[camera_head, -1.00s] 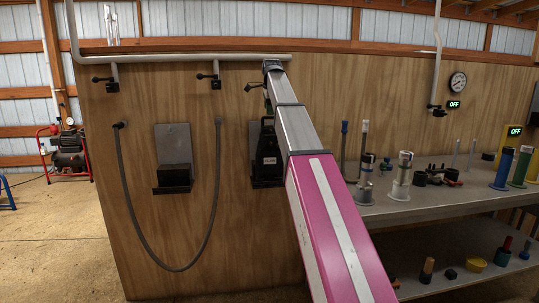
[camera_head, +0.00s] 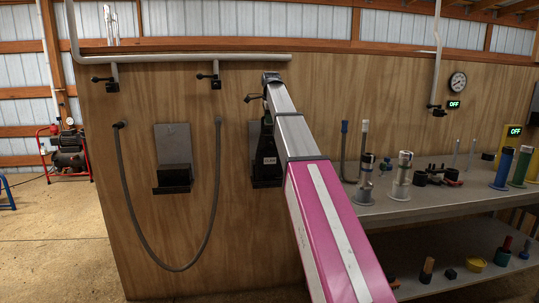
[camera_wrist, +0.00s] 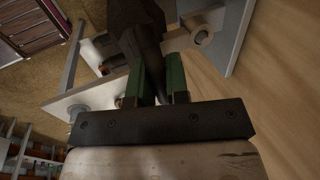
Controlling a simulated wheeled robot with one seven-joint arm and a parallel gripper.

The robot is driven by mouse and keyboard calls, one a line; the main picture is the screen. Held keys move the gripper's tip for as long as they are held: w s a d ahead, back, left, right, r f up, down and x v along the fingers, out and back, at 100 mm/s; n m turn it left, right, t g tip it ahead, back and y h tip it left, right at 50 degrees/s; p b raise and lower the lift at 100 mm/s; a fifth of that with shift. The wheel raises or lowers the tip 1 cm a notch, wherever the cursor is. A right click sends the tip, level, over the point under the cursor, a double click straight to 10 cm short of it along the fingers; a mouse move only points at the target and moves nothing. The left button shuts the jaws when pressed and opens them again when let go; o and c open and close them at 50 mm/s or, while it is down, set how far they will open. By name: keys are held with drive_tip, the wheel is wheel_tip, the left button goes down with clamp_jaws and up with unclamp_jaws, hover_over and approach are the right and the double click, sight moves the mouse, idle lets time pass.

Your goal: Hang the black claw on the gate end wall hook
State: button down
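The black claw (camera_head: 266,150), with a small white label, is at the right-hand wall bracket (camera_head: 253,130), partly behind my arm. I cannot tell whether it rests in the bracket or is just in front of it. In the wrist view, the green fingers of my gripper (camera_wrist: 159,86) stand close on both sides of the claw's dark narrow part (camera_wrist: 156,72) and appear shut on it. The head view hides the fingertips behind my arm. A second grey bracket (camera_head: 173,140) with a black shelf-like holder is empty on the left. No visible mark shows which is the gate end.
A hose (camera_head: 133,205) loops around the left bracket. Black fittings (camera_head: 214,79) hang from the pipe (camera_head: 180,58) above. A bench (camera_head: 430,200) with bottles and canisters stands at the right.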

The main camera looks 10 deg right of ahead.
drive_tip(key=shift+r, duration=0.15)
drive_tip(key=shift+r, duration=2.9)
idle(0.5)
drive_tip(key=s, duration=1.3)
idle(1.2)
idle(1.4)
drive_tip(key=c, duration=1.7)
unclamp_jaws()
clamp_jaws()
drive_tip(key=shift+f, duration=0.1)
